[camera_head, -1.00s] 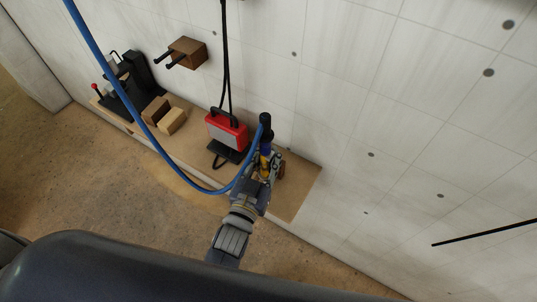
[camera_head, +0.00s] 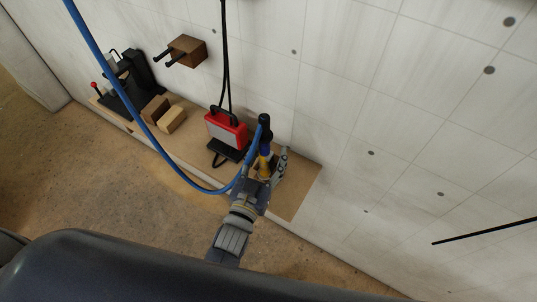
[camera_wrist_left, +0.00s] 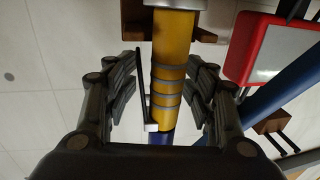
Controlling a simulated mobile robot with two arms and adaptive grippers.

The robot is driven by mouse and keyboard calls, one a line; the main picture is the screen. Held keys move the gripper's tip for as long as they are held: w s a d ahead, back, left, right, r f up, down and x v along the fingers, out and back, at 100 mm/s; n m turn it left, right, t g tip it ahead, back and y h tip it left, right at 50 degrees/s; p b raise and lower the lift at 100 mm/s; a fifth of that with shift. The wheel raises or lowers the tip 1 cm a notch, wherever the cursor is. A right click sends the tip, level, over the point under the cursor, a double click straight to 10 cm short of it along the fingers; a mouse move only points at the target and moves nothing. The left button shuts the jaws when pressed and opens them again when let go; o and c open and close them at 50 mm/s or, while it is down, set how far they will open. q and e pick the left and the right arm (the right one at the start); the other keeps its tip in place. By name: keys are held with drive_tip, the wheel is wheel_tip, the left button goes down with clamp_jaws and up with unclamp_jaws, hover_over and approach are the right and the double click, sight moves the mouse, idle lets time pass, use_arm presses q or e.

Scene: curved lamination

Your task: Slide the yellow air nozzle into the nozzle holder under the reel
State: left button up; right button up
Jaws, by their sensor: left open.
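The yellow air nozzle (camera_head: 264,166) stands roughly upright at the right part of the wooden shelf, with a dark blue and black upper part above it. In the left wrist view the nozzle (camera_wrist_left: 171,45) has grey bands, and a metal collar (camera_wrist_left: 175,4) surrounds its end beside a brown wooden part (camera_wrist_left: 137,20), seemingly the nozzle holder. My left gripper (camera_head: 265,168) is open around the nozzle. In the wrist view its fingers (camera_wrist_left: 163,82) stand on both sides, with gaps between them and the yellow body. My right gripper is out of view. The reel is not clearly visible.
A red work lamp (camera_head: 227,130) stands just left of the nozzle. A blue hose (camera_head: 150,135) loops down in front of the shelf (camera_head: 195,150). Wooden blocks (camera_head: 171,119) and a black stand (camera_head: 140,75) are farther left.

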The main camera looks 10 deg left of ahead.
use_arm(q)
drive_tip(key=shift+w+r, duration=0.1)
drive_tip(key=shift+w, duration=0.05)
drive_tip(key=shift+d, duration=0.1)
drive_tip(key=shift+r, duration=0.1)
